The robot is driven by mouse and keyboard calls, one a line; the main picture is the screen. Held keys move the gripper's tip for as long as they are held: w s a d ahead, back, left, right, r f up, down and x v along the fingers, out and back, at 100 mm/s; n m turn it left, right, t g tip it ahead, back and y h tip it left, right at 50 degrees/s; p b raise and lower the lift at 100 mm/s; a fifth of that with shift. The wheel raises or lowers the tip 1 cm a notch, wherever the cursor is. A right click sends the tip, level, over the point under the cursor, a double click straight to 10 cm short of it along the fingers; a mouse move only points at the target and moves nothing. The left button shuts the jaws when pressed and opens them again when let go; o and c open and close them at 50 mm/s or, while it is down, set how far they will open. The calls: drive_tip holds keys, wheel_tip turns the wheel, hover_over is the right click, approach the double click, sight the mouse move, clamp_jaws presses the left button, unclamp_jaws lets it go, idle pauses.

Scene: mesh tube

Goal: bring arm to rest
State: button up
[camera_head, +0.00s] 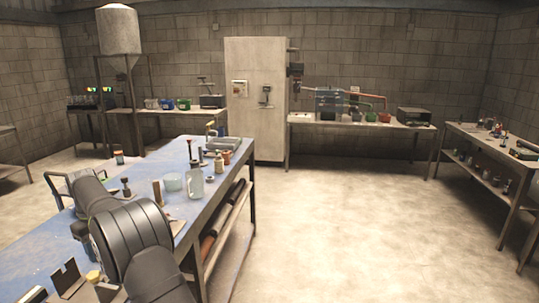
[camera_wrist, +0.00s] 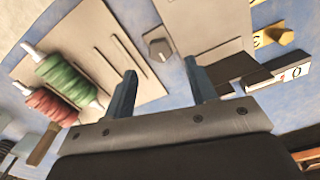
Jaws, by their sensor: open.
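My gripper (camera_wrist: 160,90) shows in the wrist view with two blue-grey fingers spread well apart and nothing between them. It hangs above a blue table top. Beyond the fingers, a beige board (camera_wrist: 92,50) with dark slots lies on the table, with a green spool-like roll (camera_wrist: 60,72) and a red one (camera_wrist: 50,103) at its left side. In the head view my dark arm reaches over the near left part of the blue table (camera_head: 45,262); the gripper itself cannot be made out there.
In the head view a glass jar (camera_head: 195,182) and several small items stand on the blue table. The floor (camera_head: 345,220) to its right is clear.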

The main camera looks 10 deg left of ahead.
drive_tip(key=shift+f, duration=2.75)
wheel_tip(320, 180, up, 18)
drive_tip(key=f, duration=0.1)
wheel_tip(320, 180, down, 18)
drive_tip(key=shift+r, duration=0.25)
drive_tip(key=shift+r+m, duration=0.25)
drive_tip(key=shift+m, duration=0.65)
drive_tip(key=m, duration=0.3)
drive_tip(key=shift+m, duration=0.4)
drive_tip(key=m, duration=0.3)
drive_tip(key=shift+m, duration=0.4)
wheel_tip(320, 180, up, 6)
drive_tip(key=shift+f, duration=0.1)
